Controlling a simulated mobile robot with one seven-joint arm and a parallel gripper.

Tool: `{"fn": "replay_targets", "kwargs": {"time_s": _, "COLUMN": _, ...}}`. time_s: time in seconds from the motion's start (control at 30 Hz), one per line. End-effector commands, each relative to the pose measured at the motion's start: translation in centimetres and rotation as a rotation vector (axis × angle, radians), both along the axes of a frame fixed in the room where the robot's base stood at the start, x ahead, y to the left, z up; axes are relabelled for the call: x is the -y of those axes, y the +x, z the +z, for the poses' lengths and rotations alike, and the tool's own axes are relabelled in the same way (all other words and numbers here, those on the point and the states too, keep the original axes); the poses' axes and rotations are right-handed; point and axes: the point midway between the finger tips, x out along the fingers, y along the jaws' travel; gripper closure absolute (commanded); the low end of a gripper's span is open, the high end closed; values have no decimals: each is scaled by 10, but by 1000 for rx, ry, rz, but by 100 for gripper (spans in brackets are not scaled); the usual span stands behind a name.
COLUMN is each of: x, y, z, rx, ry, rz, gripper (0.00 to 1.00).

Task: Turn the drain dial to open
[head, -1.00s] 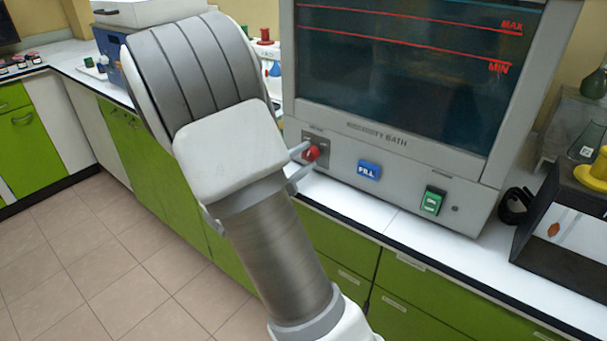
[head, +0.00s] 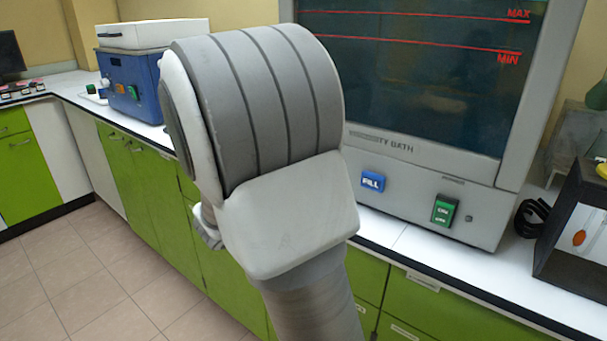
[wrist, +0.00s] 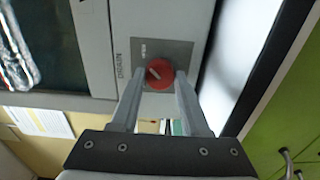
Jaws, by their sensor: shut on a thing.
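The drain dial (wrist: 159,74) is a round red knob with a pale pointer line, set on a grey plate on the front of the viscosity bath (head: 410,165). In the wrist view my gripper (wrist: 160,82) has one finger on each side of the dial, with the fingertips at its edges. The gripper is shut on the dial. In the wrist view the pointer line runs at a slant. In the head view my arm hides the dial and the fingers. The lettering on the plate is too small to read.
A blue FILL button (head: 373,181) and a green switch (head: 444,211) are on the bath's front, right of my arm. A blue machine (head: 135,88) stands on the counter at left. A dark box (head: 575,225) stands at right. The floor at left is clear.

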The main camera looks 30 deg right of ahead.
Motion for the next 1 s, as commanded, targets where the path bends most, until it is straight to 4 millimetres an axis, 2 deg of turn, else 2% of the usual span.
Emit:
{"fn": "replay_targets", "kwargs": {"time_s": 0.2, "x": 0, "y": 0, "z": 0, "rx": 2, "ry": 2, "rz": -1, "gripper": 100}}
{"fn": "replay_targets", "kwargs": {"time_s": 0.23, "x": 0, "y": 0, "z": 0, "rx": 2, "ry": 2, "rz": -1, "gripper": 49}}
{"fn": "replay_targets", "kwargs": {"time_s": 0.37, "x": 0, "y": 0, "z": 0, "rx": 1, "ry": 1, "rz": -1, "gripper": 26}}
{"fn": "replay_targets", "kwargs": {"time_s": 0.67, "x": -1, "y": 0, "z": 0, "rx": 0, "ry": 0, "rz": 0, "gripper": 24}}
{"fn": "replay_targets", "kwargs": {"time_s": 0.77, "x": -6, "y": -1, "z": 0, "rx": 0, "ry": 2, "rz": 2, "gripper": 24}}
{"fn": "replay_targets", "kwargs": {"time_s": 0.87, "x": -20, "y": -5, "z": 1, "rx": 0, "ry": 1, "rz": 5, "gripper": 24}}
{"fn": "replay_targets", "kwargs": {"time_s": 1.0, "x": -49, "y": -15, "z": 2, "rx": 0, "ry": 1, "rz": 7, "gripper": 24}}
